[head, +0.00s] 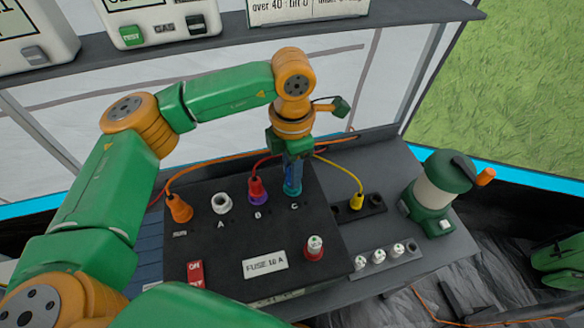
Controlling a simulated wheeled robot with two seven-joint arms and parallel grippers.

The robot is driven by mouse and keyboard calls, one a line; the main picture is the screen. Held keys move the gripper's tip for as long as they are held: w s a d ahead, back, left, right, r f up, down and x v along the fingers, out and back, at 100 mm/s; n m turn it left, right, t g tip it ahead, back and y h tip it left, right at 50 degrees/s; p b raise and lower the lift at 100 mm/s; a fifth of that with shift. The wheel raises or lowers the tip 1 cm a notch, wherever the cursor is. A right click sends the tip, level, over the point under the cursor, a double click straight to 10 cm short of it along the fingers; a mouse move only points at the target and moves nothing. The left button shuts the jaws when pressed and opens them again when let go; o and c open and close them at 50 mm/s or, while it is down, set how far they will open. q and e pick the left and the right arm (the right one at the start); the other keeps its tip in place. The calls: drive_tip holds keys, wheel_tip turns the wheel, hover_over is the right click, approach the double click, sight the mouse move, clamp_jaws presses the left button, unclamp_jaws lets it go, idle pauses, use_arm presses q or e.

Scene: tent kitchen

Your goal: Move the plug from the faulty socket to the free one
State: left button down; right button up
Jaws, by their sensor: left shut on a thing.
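A black socket box (215,245) has positions lettered A, B and C. A red plug (256,186) on a red cable stands at B, above a purple ring. A white round fitting (221,203) is at A. My left gripper (293,182) points down over C and is shut on a blue thing there; the fingers hide most of it, so I cannot tell its shape or whether it is seated. An orange plug (179,208) stands at the box's left. A yellow plug (356,201) stands in a black strip (376,204) to the right. My right gripper is not in view.
On the box are a red switch (195,272), a fuse label (265,264) and a red holder (314,252) with a white top. White fuses (379,257) stand in a rack at right. A green lantern (437,195) stands beyond. Cables pass behind my left gripper. A shelf (225,42) runs above.

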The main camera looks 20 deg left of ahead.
use_arm(q)
drive_tip(key=shift+f+b, duration=0.35)
drive_tip(key=shift+f, duration=0.05)
drive_tip(key=c, duration=0.6)
unclamp_jaws()
drive_tip(key=shift+o, duration=0.2)
